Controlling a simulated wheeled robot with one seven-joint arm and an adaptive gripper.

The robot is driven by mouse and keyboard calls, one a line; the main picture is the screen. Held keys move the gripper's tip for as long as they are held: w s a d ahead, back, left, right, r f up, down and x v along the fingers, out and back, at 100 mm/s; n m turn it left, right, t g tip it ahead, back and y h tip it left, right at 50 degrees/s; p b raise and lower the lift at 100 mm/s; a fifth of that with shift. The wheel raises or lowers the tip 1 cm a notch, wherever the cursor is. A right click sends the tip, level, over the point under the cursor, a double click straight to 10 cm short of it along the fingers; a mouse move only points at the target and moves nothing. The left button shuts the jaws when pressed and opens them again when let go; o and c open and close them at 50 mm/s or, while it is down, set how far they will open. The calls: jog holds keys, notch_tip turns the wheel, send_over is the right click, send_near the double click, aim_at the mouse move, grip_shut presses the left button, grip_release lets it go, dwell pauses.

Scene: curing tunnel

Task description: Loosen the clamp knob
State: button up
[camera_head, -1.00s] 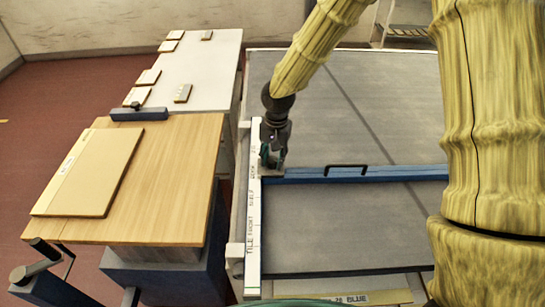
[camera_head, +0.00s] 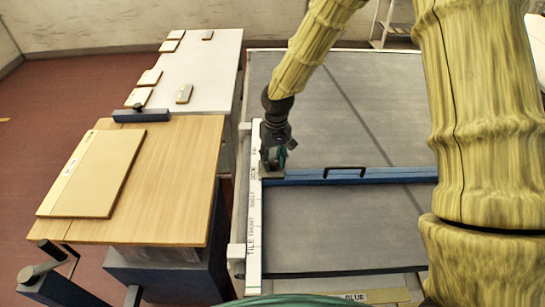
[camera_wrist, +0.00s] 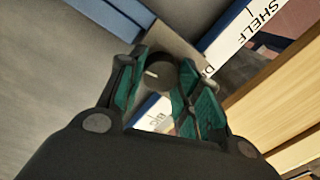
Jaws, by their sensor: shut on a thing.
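The clamp knob (camera_wrist: 158,74) is a dark round knob with a pale line on it, seen in the wrist view between my gripper's green-padded fingers. My gripper (camera_wrist: 156,88) is shut on it. In the head view my gripper (camera_head: 273,160) points down at the left end of the blue bar (camera_head: 395,175), over the grey clamp block (camera_head: 272,174) beside the white lettered rail (camera_head: 254,215). The knob is hidden behind my gripper there. The grey clamp plate (camera_wrist: 185,42) also shows in the wrist view.
The blue bar with a black handle (camera_head: 345,169) lies across the grey bed (camera_head: 340,225). A wooden table (camera_head: 180,160) with a tan board (camera_head: 92,175) stands to the left. A white table (camera_head: 205,75) with several small samples is behind it.

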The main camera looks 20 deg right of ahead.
jog(key=n+p, duration=0.1)
jog(key=n, duration=0.2)
jog(key=shift+w+r+n, duration=0.1)
jog(key=shift+r+n, duration=0.05)
jog(key=shift+n, duration=0.25)
jog(key=n, duration=0.3)
jog(key=shift+n+p, duration=0.3)
jog(key=shift+p, duration=0.05)
jog(key=n+p, duration=0.1)
jog(key=n, duration=0.3)
jog(key=shift+g, duration=0.3)
jog(key=shift+n, duration=1.6)
jog(key=shift+h, duration=0.3)
jog(key=o, duration=1)
jog(key=shift+o, duration=0.2)
